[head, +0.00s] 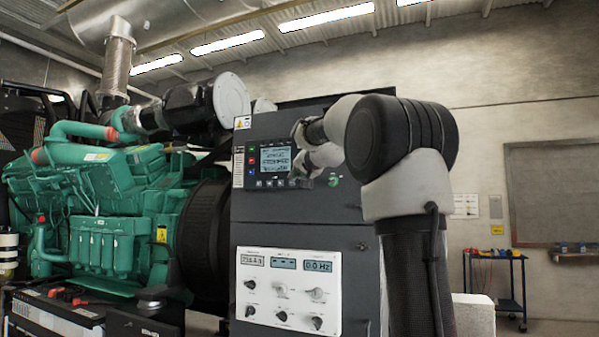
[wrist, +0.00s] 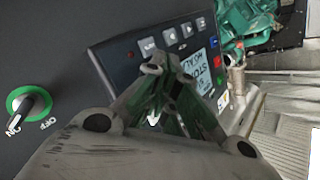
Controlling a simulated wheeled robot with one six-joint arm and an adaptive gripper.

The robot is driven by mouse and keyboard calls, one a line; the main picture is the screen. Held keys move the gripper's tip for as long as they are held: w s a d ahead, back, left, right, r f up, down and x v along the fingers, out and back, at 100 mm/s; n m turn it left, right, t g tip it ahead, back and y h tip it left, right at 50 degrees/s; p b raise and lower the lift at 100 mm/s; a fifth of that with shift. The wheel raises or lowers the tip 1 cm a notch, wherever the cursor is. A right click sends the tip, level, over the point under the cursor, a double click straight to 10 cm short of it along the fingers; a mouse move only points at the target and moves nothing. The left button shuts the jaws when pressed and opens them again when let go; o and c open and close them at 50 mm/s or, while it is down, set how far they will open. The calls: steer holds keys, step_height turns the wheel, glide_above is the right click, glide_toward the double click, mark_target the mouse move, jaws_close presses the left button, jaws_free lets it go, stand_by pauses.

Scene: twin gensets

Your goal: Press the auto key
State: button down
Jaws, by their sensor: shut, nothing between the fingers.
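The genset controller (head: 268,162) is a dark panel with a lit screen, set in the grey cabinet. A row of small grey keys (head: 274,184) runs under its screen; the row also shows in the wrist view (wrist: 178,35). The key labels are too small or blurred to tell which is the auto key. My gripper (head: 302,168) is shut and empty in front of the panel's right side. In the wrist view its fingertips (wrist: 154,69) overlap the panel near the end key of the row. I cannot tell whether they touch it.
A green-ringed rotary switch (head: 334,181) is right of the controller. Green, red and blue buttons (head: 251,160) line its left side. A white meter panel (head: 289,289) with knobs is below. The green engine (head: 110,200) stands left, a blue trolley (head: 495,285) far right.

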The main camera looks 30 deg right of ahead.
steer(key=shift+w+d, duration=0.3)
steer(key=shift+d, duration=0.1)
stand_by(0.4)
steer(key=shift+s+a, duration=0.6)
steer(key=shift+a, duration=0.15)
steer(key=s+a, duration=0.3)
steer(key=a, duration=0.1)
steer(key=shift+s+a, duration=0.35)
steer(key=shift+a, duration=0.05)
stand_by(0.7)
